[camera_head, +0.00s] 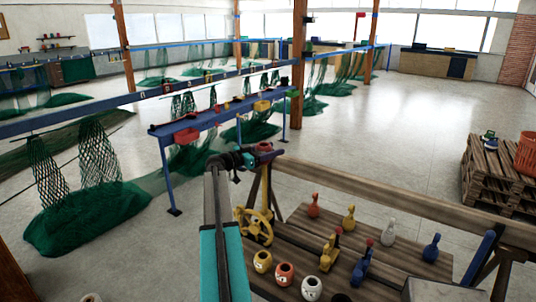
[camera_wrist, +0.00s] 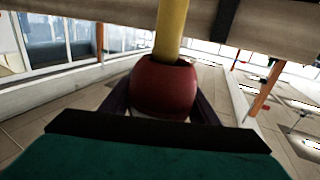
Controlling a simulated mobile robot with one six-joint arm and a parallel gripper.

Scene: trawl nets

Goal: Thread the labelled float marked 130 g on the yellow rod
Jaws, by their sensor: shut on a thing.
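My gripper (camera_wrist: 162,100) is shut on a red float (camera_wrist: 163,88), with a dark finger on each side of it. The yellow rod (camera_wrist: 172,30) meets the float's top at its dark opening and appears to run into it; how deep cannot be told. No label shows on the float's visible side. In the head view my gripper (camera_head: 254,156) is raised at the wooden beam's left end, with the red float (camera_head: 265,147) at its tip. The yellow rod (camera_head: 265,192) seems to show partly below it; the arm and beam crowd this spot.
Several coloured pins, including a blue pin (camera_head: 431,248), stand behind. A long wooden beam (camera_head: 390,200) borders the platform.

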